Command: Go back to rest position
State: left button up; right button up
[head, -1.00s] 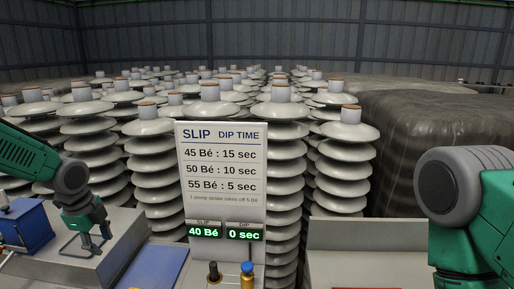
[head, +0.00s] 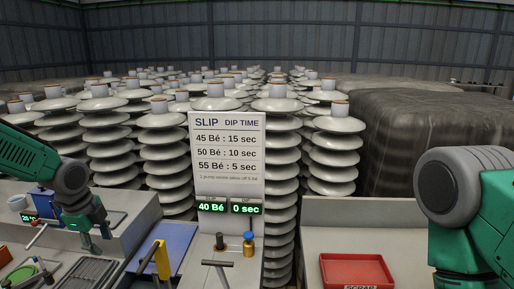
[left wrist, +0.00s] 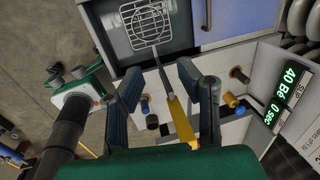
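My left gripper (head: 97,242) is above the grey worktop at the left in the head view. In the left wrist view its two fingers (left wrist: 165,85) are spread apart with nothing clamped between them. A yellow-handled tool (left wrist: 182,122) shows between and beyond the fingers, apart from them as far as I can tell. A yellow handle (head: 160,262) also shows at the lower left of the head view. My right arm shows at the right edge of the head view, but its gripper is outside the frame.
A panel (head: 228,158) lists slip dip times; its displays read 40 Bé and 0 sec. Black and blue-topped knobs stand below it. A red scrap tray (head: 356,270) lies at right. Insulator stacks (head: 335,150) fill the background.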

pick_arm(q)
jog(key=s+d+f+n+g+h, duration=0.1)
jog(key=s+d+f+n, duration=0.4)
jog(key=s+f, duration=0.4)
jog(key=s+d+f+n+g+h, duration=0.1)
jog(key=s+d+f+n, duration=0.2)
jog(key=s+d+f, duration=0.45)
jog(key=s+a+f+n+y, duration=0.15)
jog(key=s+n, duration=0.25)
jog(key=s, duration=0.4)
jog(key=s+f+n, duration=0.3)
jog(key=s, duration=0.4)
jog(key=s+a+f+n, duration=0.15)
jog(key=s+n, duration=0.25)
jog(key=s, duration=0.4)
notch_tip(320, 180, down, 12)
jog(key=w+d+b, duration=0.1)
jog(key=w+b, duration=0.1)
jog(key=b, duration=1)
jog(key=shift+d+m+y+b, duration=0.2)
jog(key=shift+m+y+b, duration=0.1)
jog(key=shift+m+y, duration=0.1)
pick_arm(e)
notch_tip(320, 180, down, 13)
jog(key=shift+s+r, duration=0.15)
jog(key=shift+s, duration=0.1)
jog(key=shift+d, duration=0.1)
